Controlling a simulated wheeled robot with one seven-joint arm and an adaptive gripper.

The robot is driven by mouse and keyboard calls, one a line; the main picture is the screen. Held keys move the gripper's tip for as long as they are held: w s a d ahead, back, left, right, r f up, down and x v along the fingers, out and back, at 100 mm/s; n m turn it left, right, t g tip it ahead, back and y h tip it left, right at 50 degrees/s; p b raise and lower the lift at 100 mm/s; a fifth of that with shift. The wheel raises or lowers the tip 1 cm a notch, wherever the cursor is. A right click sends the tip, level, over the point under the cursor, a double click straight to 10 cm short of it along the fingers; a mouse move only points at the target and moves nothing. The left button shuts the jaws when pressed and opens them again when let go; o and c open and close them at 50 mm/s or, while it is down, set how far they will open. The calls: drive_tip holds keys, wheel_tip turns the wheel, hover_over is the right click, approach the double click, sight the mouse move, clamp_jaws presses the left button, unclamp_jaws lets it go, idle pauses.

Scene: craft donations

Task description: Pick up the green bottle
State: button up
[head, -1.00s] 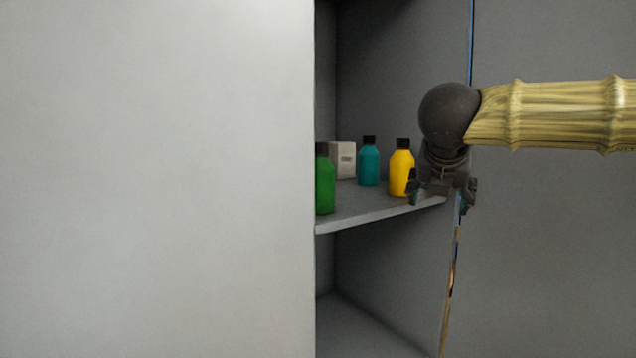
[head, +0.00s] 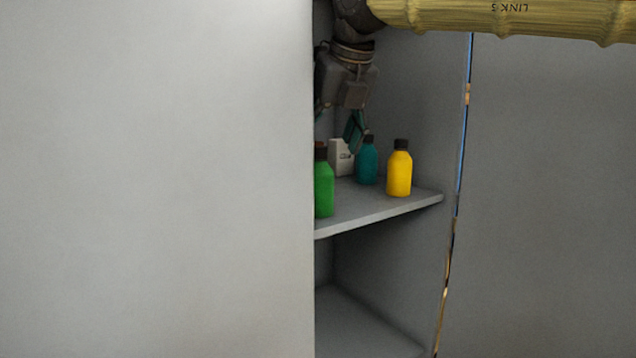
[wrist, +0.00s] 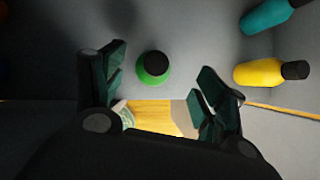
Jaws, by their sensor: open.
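The green bottle (head: 324,188) with its black cap stands upright on the shelf (head: 365,214), partly hidden by the pale panel at left. My gripper (head: 336,128) points down above the shelf, over the green bottle's side of it. In the wrist view the green bottle (wrist: 141,74) is seen from above, between and slightly beyond the two spread fingers (wrist: 160,76). The gripper is open and empty, and no contact with the bottle shows.
A teal bottle (head: 367,166) and a yellow bottle (head: 399,174) stand to the right on the shelf. A large pale panel (head: 150,180) blocks the left. The lower compartment (head: 360,325) looks empty.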

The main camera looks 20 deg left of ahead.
sight(316, 171)
drive_tip(key=shift+s+a+f+n, duration=0.1)
drive_tip(key=shift+a+f+n, duration=0.2)
drive_tip(key=shift+a, duration=0.2)
drive_tip(key=shift+p+x, duration=1.7)
drive_tip(key=shift+x, duration=1.85)
drive_tip(key=shift+d, duration=0.15)
drive_tip(key=c, duration=1.3)
